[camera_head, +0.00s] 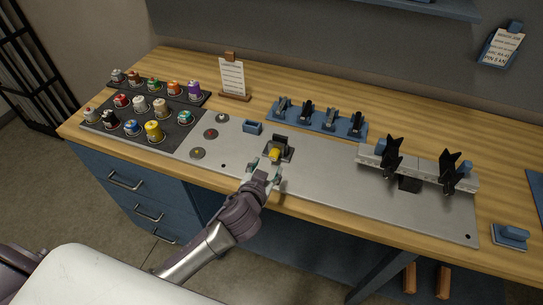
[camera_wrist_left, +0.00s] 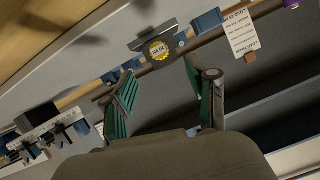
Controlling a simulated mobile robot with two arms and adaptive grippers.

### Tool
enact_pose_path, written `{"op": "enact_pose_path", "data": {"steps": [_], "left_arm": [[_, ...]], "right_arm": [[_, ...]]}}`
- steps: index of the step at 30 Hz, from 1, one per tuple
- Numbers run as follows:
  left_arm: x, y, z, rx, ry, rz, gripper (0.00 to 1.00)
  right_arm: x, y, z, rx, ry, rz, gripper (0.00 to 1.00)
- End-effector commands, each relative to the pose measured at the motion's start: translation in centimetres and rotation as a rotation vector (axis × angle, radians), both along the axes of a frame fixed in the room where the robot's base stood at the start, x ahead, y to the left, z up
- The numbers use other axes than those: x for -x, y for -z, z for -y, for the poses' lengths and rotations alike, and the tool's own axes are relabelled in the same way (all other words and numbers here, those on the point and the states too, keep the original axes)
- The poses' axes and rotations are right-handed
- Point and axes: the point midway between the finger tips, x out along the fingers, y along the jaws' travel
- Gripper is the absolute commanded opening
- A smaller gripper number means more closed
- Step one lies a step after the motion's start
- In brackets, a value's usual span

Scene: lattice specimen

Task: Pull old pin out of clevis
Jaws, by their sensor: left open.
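A dark clevis (camera_head: 283,141) stands on a small dark base on the grey plate, near the middle of the bench. The old pin's yellow round head (camera_head: 274,154) faces me at the clevis's front. In the left wrist view the yellow head (camera_wrist_left: 158,50), with dark lettering on it, sits in the dark clevis (camera_wrist_left: 152,38), beyond and between the fingertips. My left gripper (camera_head: 262,170) is open and empty, just in front of the pin head and apart from it. Its green-padded fingers also show in the left wrist view (camera_wrist_left: 158,70). My right gripper is out of view.
A blue rack (camera_head: 318,122) with several dark clips stands behind the clevis. A small blue box (camera_head: 252,127) is left of it. Several coloured cans stand on a dark mat (camera_head: 118,101) at the left. A grey fixture (camera_head: 425,171) with black uprights is at the right. The plate's front is clear.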

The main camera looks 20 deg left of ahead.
Motion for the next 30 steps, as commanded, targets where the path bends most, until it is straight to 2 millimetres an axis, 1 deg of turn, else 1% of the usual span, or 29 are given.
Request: {"op": "enact_pose_path", "data": {"steps": [1,6,9,12,18,25,26,30], "left_arm": [[-1.1,0.2,0.0,-0.002,0.000,0.001,0.58],[-4.0,1.5,-0.2,-0.002,0.000,0.000,0.58],[-5.3,2.0,-0.2,-0.001,0.000,0.000,0.58],[-6.3,2.5,-0.2,-0.001,0.000,0.000,0.58],[-7.0,2.9,-0.3,0.000,0.001,0.000,0.58],[-7.0,2.9,-0.3,0.000,0.001,0.000,0.58],[-7.0,2.9,-0.3,0.000,0.001,0.000,0.54],[-7.0,2.9,-0.3,0.000,0.001,0.000,0.31]], "right_arm": [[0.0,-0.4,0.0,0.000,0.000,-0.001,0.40],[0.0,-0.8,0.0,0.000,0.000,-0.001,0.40],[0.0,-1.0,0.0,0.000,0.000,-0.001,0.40],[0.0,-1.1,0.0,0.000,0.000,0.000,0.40],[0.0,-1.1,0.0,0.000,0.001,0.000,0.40],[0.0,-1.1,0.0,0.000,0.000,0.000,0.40],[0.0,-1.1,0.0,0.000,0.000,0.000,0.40],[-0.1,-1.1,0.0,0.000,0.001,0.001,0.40]]}}
